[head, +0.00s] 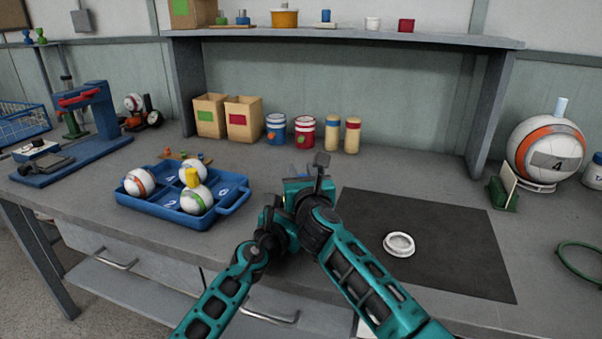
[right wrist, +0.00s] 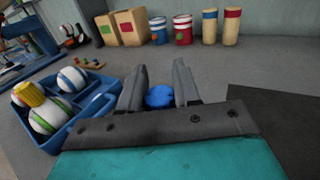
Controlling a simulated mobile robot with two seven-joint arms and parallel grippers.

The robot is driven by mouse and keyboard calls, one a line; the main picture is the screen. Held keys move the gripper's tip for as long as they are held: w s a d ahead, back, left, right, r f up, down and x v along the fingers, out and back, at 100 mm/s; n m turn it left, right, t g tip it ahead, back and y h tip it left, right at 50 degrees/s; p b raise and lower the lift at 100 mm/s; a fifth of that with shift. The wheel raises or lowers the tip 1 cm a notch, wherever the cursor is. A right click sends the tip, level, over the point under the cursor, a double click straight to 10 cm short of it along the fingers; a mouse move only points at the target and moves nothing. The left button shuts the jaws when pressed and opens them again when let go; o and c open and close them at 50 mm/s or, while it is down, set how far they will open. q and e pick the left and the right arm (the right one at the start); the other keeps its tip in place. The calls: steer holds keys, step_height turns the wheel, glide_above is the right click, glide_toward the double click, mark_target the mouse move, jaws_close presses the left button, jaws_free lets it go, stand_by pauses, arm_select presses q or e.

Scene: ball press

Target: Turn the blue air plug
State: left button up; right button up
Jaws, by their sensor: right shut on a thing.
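The blue air plug (right wrist: 160,97) is a small round blue piece between the fingers of my right gripper (right wrist: 160,88) in the right wrist view. The right gripper (head: 309,172) shows in the head view just right of the blue tray, shut on the plug; a bit of blue shows between its parts. What lies below the plug is hidden by the gripper. My left arm comes in from the lower left and ends against the right wrist; its fingers are not clear there.
A blue tray (head: 236,211) with balls and a yellow piece stands left of the gripper. A dark mat (head: 450,225) with a white ring (head: 399,244) lies to the right. A blue press (head: 98,112) is at the left. Boxes and tins stand at the back.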

steer(key=o, duration=1)
steer(key=s, duration=0.4)
steer(key=s+d, duration=0.1)
steer(key=s, duration=0.3)
steer(key=s+d, duration=0.1)
steer(key=s, duration=0.2)
steer(key=shift+s, duration=0.4)
steer(key=shift+c, duration=0.3)
